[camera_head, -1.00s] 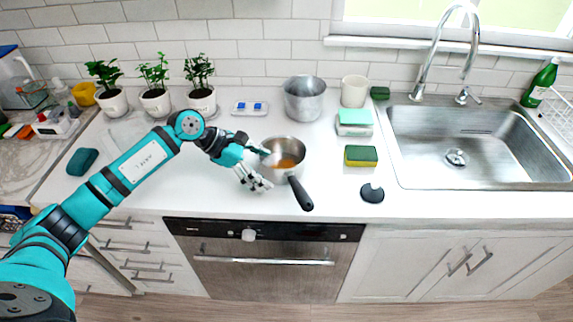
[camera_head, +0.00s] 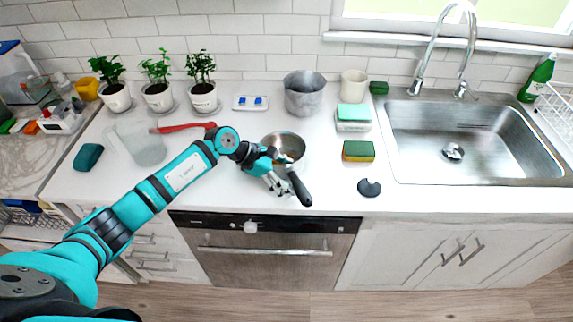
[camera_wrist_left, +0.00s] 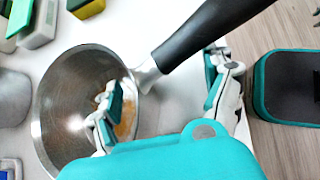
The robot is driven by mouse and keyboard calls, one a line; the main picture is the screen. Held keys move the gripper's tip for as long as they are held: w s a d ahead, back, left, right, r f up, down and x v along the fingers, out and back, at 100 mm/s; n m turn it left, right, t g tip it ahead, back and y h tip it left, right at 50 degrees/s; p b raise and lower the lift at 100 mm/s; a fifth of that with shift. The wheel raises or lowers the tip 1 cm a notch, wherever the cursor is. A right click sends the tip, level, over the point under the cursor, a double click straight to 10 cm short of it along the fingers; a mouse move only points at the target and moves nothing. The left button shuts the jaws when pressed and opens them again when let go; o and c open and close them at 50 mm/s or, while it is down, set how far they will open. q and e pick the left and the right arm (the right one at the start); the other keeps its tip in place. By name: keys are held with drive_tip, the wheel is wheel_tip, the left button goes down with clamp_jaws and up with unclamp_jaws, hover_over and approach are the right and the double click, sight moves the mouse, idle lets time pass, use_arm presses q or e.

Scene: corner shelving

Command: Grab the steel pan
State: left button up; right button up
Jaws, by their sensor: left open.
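The steel pan (camera_head: 290,144) is a small saucepan on the white counter, with a black handle (camera_head: 299,188) pointing toward the front edge. Something orange-brown shows inside it. It also fills the left of the left wrist view (camera_wrist_left: 60,105). My left gripper (camera_head: 280,183) is open at the handle's base. In the left wrist view, one finger is over the pan's bowl and the other is on the far side of the handle, so the handle lies between the open fingers (camera_wrist_left: 165,78). Contact cannot be told. My right gripper is out of view.
A larger steel pot (camera_head: 304,96) and a cream mug (camera_head: 353,88) stand behind the pan. A yellow-green sponge (camera_head: 358,151) and a dark round item (camera_head: 369,187) lie to the right. A red-handled utensil (camera_head: 183,127) and clear container (camera_head: 145,150) are left. The sink is at right.

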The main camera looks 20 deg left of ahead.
use_arm(q)
clamp_jaws()
idle(0.3)
drive_tip(key=shift+w+r, duration=0.1)
